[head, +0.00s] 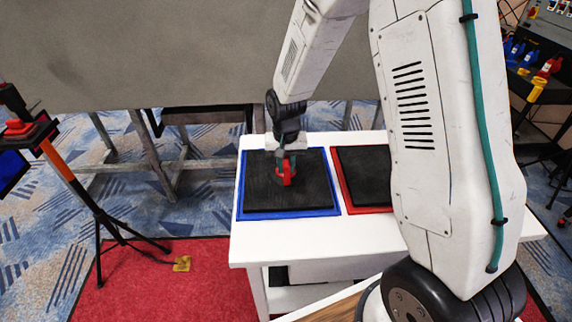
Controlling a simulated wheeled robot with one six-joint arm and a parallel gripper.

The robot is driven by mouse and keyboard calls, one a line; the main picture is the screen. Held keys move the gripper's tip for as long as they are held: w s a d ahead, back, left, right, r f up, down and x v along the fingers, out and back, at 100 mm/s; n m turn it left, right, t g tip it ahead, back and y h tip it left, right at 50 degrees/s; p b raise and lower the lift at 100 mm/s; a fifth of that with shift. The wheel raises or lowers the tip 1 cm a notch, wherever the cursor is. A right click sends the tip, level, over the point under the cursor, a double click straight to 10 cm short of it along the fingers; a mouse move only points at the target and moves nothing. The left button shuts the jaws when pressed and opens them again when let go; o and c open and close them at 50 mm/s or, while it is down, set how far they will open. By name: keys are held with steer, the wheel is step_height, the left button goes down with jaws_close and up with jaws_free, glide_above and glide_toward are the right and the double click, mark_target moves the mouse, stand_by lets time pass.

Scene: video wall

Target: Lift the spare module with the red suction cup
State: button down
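A black square module (262,196) lies flat in a blue-edged tray (240,212) on a white table. A second black square panel (360,165) lies in a red-edged tray (350,205) to its right, partly hidden by my arm. The frame does not label either one as the spare. The red suction cup (286,173) is over the blue-edged module, with a dark part low beside it. My gripper (283,160) points down at it, its fingertips at the red part. The fingers are too small to tell whether they are shut on it, or whether the cup touches the module.
The white table (300,228) has a bare front strip. A black tripod stand (95,208) with a red item on top stands at the left. A large grey panel (150,55) spans the back. A rack with blue, red and yellow tools (535,70) is at the right.

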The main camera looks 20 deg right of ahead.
steer(key=shift+r, duration=0.7)
stand_by(0.6)
steer(key=shift+r, duration=3.45)
